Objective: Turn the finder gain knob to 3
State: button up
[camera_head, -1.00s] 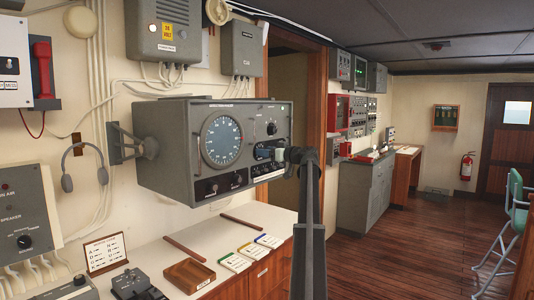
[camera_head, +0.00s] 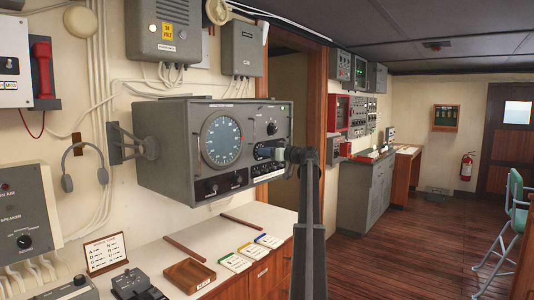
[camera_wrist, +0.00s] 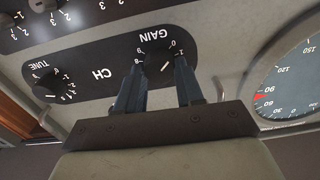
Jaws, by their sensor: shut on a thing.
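The direction finder (camera_head: 165,150) is a grey box on a wall bracket, with a round blue dial and a dark lower panel. In the wrist view, upside down, the gain knob (camera_wrist: 158,63) is black and sits under the label GAIN, with a ring of white numbers. My gripper (camera_wrist: 160,68) has a finger on each side of this knob and is shut on it. The fingers and the tilt hide part of the scale, and I cannot tell which number the pointer marks. In the head view my gripper (camera_head: 268,153) reaches the panel from the right and covers the knob.
The TUNE knob (camera_wrist: 46,84) is beside the gain knob on the same panel. The large dial (camera_wrist: 290,90) is on the other side. A desk (camera_head: 150,245) with cards and a wooden tray (camera_head: 190,275) lies below.

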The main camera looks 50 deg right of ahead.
jog(key=shift+d+f+m, duration=0.1)
jog(key=shift+f+m, duration=0.05)
jog(key=shift+m, duration=4.15)
jog(key=shift+d+f+m, duration=0.1)
jog(key=shift+m, duration=4.2)
jog(key=o, duration=1)
jog(key=shift+s, duration=0.1)
jog(key=s, duration=1.3)
jog(key=shift+s, duration=0.35)
